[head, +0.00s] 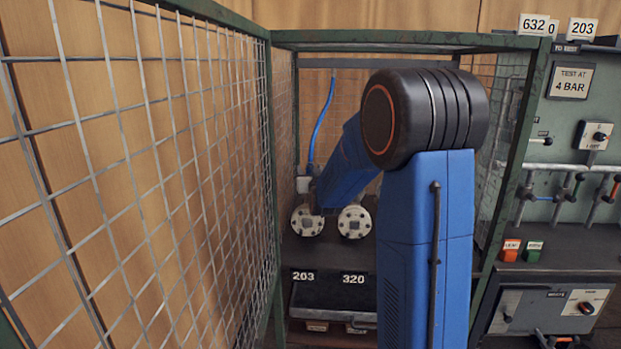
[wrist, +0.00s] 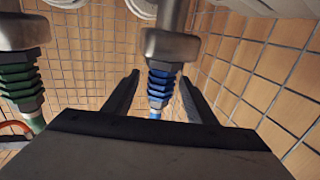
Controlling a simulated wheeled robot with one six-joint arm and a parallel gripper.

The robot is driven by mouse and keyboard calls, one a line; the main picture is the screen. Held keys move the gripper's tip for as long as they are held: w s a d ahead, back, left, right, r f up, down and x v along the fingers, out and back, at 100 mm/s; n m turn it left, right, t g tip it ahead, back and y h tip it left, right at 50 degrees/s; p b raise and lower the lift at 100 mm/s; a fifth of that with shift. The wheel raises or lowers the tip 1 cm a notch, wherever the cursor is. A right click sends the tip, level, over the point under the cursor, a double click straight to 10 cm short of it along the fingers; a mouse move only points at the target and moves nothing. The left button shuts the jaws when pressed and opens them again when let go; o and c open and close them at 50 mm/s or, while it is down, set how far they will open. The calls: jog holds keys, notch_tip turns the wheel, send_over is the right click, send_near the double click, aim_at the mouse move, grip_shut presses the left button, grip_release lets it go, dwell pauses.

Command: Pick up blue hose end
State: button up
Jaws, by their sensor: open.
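The blue hose end (wrist: 160,88) shows in the middle of the wrist view, as a ribbed blue collar below a grey metal fitting (wrist: 166,44). My gripper (wrist: 160,77) is open, with one dark finger on each side of the blue end. Gaps show between it and both fingers; I cannot tell how deep it sits between them. In the head view a blue hose (head: 322,120) hangs at the back of the cage, its lower part by my arm. My gripper is hidden there behind my arm.
A green ribbed hose end (wrist: 20,85) is close on the left in the wrist view. Wire mesh (head: 150,150) walls the cage on the left. Two round flanges (head: 307,221) (head: 354,221) sit below my forearm. A valve panel (head: 575,120) stands at right.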

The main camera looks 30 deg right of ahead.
grip_shut()
jog(key=shift+r, duration=0.1)
notch_tip(320, 180, up, 14)
jog(key=shift+r, duration=0.2)
dwell(1.3)
jog(key=shift+s, duration=0.1)
